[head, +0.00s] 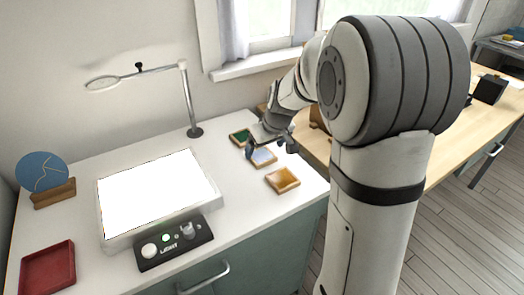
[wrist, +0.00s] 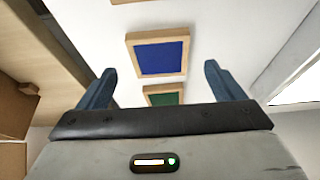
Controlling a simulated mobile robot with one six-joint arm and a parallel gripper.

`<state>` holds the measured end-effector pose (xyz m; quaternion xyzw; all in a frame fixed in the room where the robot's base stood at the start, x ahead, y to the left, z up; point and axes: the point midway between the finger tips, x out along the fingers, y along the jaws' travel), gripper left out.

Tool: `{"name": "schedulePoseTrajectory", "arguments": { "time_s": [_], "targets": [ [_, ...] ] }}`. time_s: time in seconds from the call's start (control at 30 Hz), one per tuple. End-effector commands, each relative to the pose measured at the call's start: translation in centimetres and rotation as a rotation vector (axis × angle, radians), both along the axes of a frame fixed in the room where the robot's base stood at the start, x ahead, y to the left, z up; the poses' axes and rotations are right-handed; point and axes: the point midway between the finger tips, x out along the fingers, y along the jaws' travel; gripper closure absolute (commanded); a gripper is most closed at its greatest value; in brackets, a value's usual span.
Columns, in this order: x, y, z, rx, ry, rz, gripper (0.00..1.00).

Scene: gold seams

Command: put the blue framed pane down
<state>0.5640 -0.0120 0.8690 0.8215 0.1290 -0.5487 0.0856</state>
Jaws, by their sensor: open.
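The blue framed pane (head: 263,157) lies flat on the white worktop, between the green and amber framed panes. In the wrist view, its deep blue face and light wooden frame (wrist: 158,54) show ahead of my fingertips. My gripper (head: 268,148) is over the blue pane's far side in the head view. In the wrist view, my gripper (wrist: 160,70) has its two blue fingers wide apart, with nothing held between them. The pane looks clear of both fingers. The exact height of the fingers above the worktop is hard to tell.
The green framed pane (head: 241,136) lies behind, partly hidden by my gripper in the wrist view (wrist: 163,98). The amber framed pane (head: 283,180) lies in front. A lit light panel (head: 105,233), control box (head: 174,243), lamp stand (head: 188,100), red tray (head: 48,270) and blue disc (head: 42,171) stand left.

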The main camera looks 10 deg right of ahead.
Motion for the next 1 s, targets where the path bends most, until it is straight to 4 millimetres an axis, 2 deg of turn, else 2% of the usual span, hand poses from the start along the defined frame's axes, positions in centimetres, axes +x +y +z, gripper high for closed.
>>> {"name": "schedulePoseTrajectory", "arguments": {
  "time_s": [0.03,0.1,0.3,0.47,0.57,0.67,0.8,0.9,1.0],
  "targets": [
    [-0.4,-0.2,1.5,0.000,-0.005,-0.001,0.12],
    [-1.0,-0.4,2.9,-0.002,-0.005,0.000,0.12],
    [-2.4,-0.8,6.3,-0.001,-0.004,0.000,0.12],
    [-3.0,-0.9,7.6,-0.001,-0.001,0.001,0.12],
    [-4.6,-0.7,7.9,0.000,0.014,-0.013,0.12],
    [-8.4,0.0,7.7,0.002,0.052,-0.058,0.12],
    [-15.8,0.8,6.5,-0.005,0.127,-0.153,0.12],
    [-20.4,1.0,5.3,-0.015,0.171,-0.221,0.12],
    [-23.6,0.9,4.3,-0.027,0.200,-0.274,0.12]
  ]
}}
